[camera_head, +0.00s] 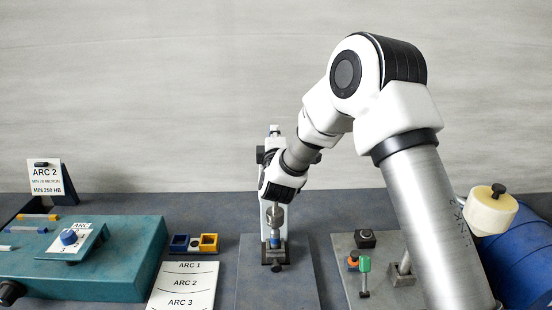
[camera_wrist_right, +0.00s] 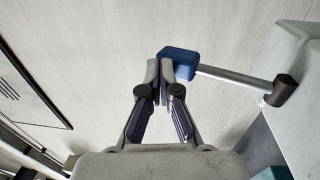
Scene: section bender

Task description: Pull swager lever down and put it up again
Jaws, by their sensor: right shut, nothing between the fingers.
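The swager (camera_head: 265,225) is an upright white press on a grey plate, near the middle of the head view. Its lever (camera_wrist_right: 232,77) shows in the right wrist view as a grey rod with a blue handle end (camera_wrist_right: 178,62) and a dark pivot at the right. My right gripper (camera_wrist_right: 160,68) is shut and empty, its fingertips right at the blue handle end; I cannot tell whether they touch. In the head view my right wrist covers part of the swager, and the lever and fingertips cannot be made out there. My left gripper is not in view.
A teal machine (camera_head: 130,250) stands at the left. Blue and yellow bins (camera_head: 208,243) and an ARC sheet (camera_head: 185,288) lie between it and the swager. At the right are a grey plate with small tools (camera_head: 365,265) and a blue drum (camera_head: 530,260). A wall closes the back.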

